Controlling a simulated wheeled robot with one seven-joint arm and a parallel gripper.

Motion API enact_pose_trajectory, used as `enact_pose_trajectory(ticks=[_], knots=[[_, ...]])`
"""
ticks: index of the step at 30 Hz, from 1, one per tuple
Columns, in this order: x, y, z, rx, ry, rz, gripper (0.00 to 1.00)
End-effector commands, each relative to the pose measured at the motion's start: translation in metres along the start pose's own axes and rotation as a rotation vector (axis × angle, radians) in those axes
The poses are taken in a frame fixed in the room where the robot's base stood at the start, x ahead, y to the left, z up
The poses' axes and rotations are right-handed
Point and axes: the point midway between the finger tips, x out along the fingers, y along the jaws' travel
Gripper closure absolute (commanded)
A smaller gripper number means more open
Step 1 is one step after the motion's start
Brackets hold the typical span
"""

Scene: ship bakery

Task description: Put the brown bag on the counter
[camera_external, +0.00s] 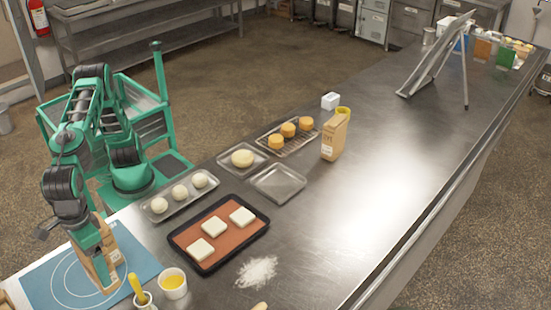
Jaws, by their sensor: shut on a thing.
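A brown bag (119,258) with pale labels is at the lower left of the external view, over the blue mat. My gripper (97,256) is shut on it from above and covers part of it. The bag looks nearly upright; I cannot tell whether its bottom touches the mat. The fingertips are hard to make out.
The blue mat (48,283) has white rings. A yellow-filled cup (174,284), a dark tray (192,238) with white squares, dough trays and a wire rack (303,138) stand nearby. A tilted stand (436,62) is farther back. The counter's right side is mostly clear.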

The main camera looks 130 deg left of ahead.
Motion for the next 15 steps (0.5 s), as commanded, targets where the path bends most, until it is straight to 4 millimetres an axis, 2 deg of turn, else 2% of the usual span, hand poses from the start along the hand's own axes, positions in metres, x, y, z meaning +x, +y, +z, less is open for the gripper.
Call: enact_pose_trajectory(ticks=[1,6,15], knots=[[0.0,-0.005,0.009,0.017,0.003,0.001,0.77],[0.003,-0.016,0.025,0.05,0.016,-0.001,0.77],[0.012,-0.019,0.03,0.061,0.021,-0.002,0.77]])
